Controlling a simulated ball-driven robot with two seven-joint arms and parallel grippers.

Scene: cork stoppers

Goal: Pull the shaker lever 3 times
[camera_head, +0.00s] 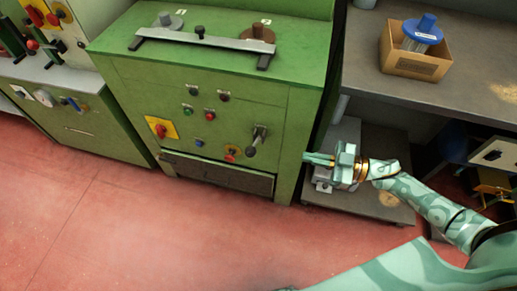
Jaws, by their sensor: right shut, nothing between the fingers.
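A green machine (140,93) stands at the centre left, with buttons and switches on its front. A short lever (258,137) with a dark round knob sits at the right of that front, its knob hanging down to the left. It is the most lever-like part in view, though no label marks it as the shaker lever. My right gripper (308,159) comes in from the right and is shut and empty. Its fingers point left, near the machine's right edge in the picture and apart from the lever. My left gripper is not in view.
A grey bench (465,70) at the upper right bears a cardboard box (407,65) with a blue-lidded container. A low grey platform (385,207) lies below my right gripper. Another control cabinet (85,130) stands at the left. The red floor (150,230) in front is clear.

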